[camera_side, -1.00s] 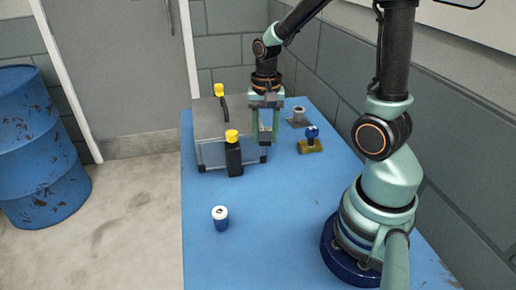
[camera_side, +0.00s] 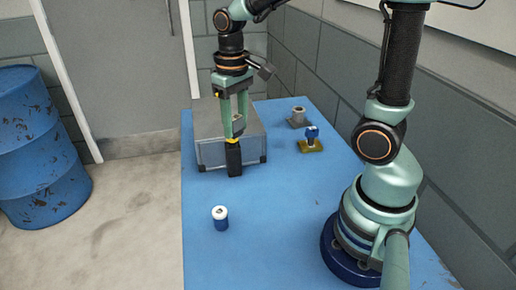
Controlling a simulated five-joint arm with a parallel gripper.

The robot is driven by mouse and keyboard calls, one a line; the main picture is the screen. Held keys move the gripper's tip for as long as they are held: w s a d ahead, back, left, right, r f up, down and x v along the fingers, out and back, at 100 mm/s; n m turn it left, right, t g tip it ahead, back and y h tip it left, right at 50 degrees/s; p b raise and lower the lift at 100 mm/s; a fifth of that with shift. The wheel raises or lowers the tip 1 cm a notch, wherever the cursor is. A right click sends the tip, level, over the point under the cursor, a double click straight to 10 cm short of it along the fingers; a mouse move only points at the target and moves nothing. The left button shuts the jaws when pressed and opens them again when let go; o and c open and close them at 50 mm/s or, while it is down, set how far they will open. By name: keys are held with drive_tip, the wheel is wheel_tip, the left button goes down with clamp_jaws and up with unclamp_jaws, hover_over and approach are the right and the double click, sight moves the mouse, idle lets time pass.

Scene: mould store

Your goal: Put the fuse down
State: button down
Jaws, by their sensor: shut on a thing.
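My gripper (camera_side: 235,133) is shut on a small grey thing, the fuse (camera_side: 238,126), which is partly covered by the fingers and hard to make out. The fingers point down in front of the grey case. The bottle stands upright on the blue table (camera_side: 285,220).
The grey case (camera_side: 211,150) stands close behind the bottle. A blue-topped stamp-like thing (camera_side: 311,141) and a grey spool-like thing (camera_side: 298,117) are at the right. The table's middle is clear.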

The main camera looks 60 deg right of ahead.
sight(265, 177)
drive_tip(key=shift+w+a+f+n, duration=0.15)
drive_tip(key=shift+a+n, duration=0.55)
drive_tip(key=shift+n, duration=0.1)
drive_tip(key=s+d+r+m, duration=0.2)
drive_tip(key=s+d+m, duration=0.1)
drive_tip(key=d+m, duration=0.6)
drive_tip(key=m, duration=0.2)
drive_tip(key=shift+s+d+m, duration=0.15)
drive_tip(key=shift+d+m, duration=0.2)
drive_tip(key=shift+m, duration=0.05)
wheel_tip(265, 177, down, 19)
drive_tip(key=shift+f, duration=0.2)
drive_tip(key=shift+f, duration=0.2)
